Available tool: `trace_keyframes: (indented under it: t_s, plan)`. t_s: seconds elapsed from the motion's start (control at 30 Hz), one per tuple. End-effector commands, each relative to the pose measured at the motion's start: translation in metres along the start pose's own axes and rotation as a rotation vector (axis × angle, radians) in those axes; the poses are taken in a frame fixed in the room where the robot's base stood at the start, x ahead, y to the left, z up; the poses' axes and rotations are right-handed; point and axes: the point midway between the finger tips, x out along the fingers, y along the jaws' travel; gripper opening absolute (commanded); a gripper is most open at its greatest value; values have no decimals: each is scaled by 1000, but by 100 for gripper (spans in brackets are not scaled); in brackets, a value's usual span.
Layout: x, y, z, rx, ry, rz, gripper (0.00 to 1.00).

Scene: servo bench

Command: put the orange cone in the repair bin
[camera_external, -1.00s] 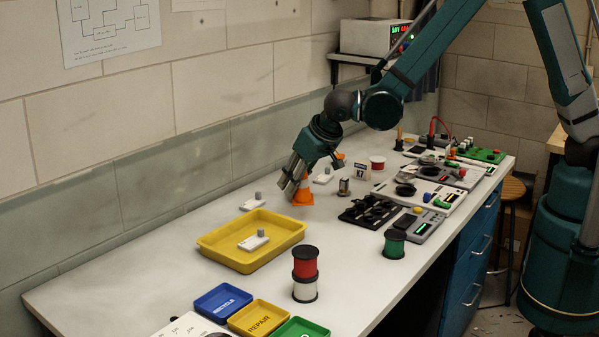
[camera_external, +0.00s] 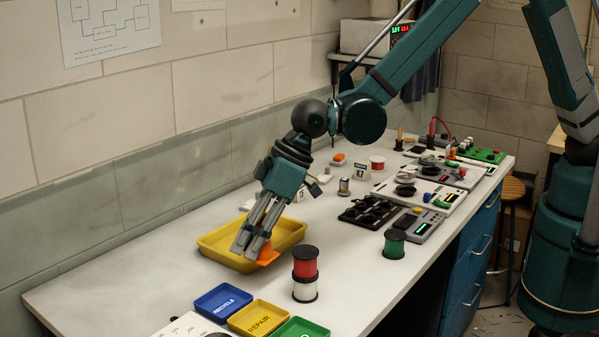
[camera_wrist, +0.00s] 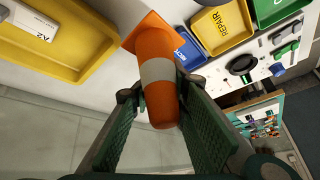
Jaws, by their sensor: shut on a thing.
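The orange cone (camera_wrist: 158,75) has a white band and a square base. My gripper (camera_external: 254,248) is shut on it, and the cone's orange base (camera_external: 266,256) shows below the fingertips in the external view, in front of the yellow tray's near right side. In the wrist view my gripper (camera_wrist: 160,98) has a finger on each side of the cone. The repair bin (camera_external: 258,318) is a small yellow bin marked REPAIR, nearer the camera than the cone. It also shows in the wrist view (camera_wrist: 222,24), beyond the cone's base.
The blue recycle bin (camera_external: 223,302) and a green bin (camera_external: 301,329) flank the repair bin. A red spool (camera_external: 305,263) is stacked on a white spool (camera_external: 305,289) just right of my gripper. The large yellow tray (camera_external: 215,252) lies behind my gripper.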

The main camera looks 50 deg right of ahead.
Motion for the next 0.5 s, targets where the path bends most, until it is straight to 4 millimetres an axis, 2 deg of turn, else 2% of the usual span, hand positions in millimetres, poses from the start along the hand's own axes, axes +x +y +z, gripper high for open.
trace_keyframes:
  t_s: [0.03, 0.2, 0.33, 0.5]
  plan:
    - [2, -21, -5, -36, -6, -26, 0]
    - [7, -80, -16, -151, -28, -102, 0]
    - [8, -113, -21, -216, -40, -145, 0]
    - [9, -138, -25, -264, -50, -177, 0]
